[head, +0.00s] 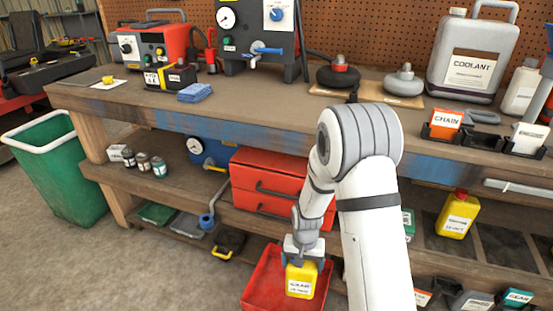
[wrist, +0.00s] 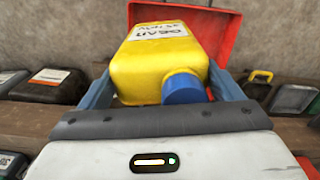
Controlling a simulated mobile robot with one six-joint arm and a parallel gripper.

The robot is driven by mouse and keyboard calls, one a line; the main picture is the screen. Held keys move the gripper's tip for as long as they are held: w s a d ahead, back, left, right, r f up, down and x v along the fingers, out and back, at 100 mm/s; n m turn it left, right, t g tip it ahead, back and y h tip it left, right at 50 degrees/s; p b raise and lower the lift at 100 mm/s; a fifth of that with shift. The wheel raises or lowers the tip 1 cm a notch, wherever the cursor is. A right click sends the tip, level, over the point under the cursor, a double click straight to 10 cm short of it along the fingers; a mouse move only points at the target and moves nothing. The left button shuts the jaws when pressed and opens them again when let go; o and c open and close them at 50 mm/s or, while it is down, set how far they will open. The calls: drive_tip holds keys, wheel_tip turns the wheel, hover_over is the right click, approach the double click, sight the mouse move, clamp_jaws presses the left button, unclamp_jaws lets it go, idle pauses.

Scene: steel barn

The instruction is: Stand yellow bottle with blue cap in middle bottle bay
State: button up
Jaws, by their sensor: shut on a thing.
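The yellow bottle with blue cap (head: 300,281) is between the fingers of my gripper (head: 302,247), over or in a red bin (head: 256,290). In the wrist view the bottle (wrist: 155,72) lies across the view with its blue cap (wrist: 184,89) toward the palm. My gripper (wrist: 164,95) is shut on it, one finger on each side. Dark bottle bays (head: 488,246) lie on the lower shelf at right. Another yellow bottle, with a red cap (head: 458,215), stands there. My arm hides part of the bays, so I cannot tell which is the middle one.
The workbench top (head: 250,108) overhangs the lower shelf. A red drawer box (head: 268,183) stands left of my arm. Small containers, including a teal-labelled one (head: 517,298), sit low at right. A green bin (head: 60,165) stands at far left.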

drive_tip(key=w+d+r+n+p, duration=0.1)
drive_tip(key=w+d+r, duration=0.1)
drive_tip(key=d+r, duration=0.35)
drive_tip(key=w+d+r+n, duration=0.1)
drive_tip(key=w+d+r, duration=0.1)
drive_tip(key=r, duration=0.7)
wheel_tip(320, 180, up, 15)
drive_tip(key=s+p, duration=0.2)
drive_tip(key=p, duration=2.4)
drive_tip(key=shift+s+r, duration=0.15)
drive_tip(key=shift+s, duration=0.1)
drive_tip(key=shift+a, duration=0.2)
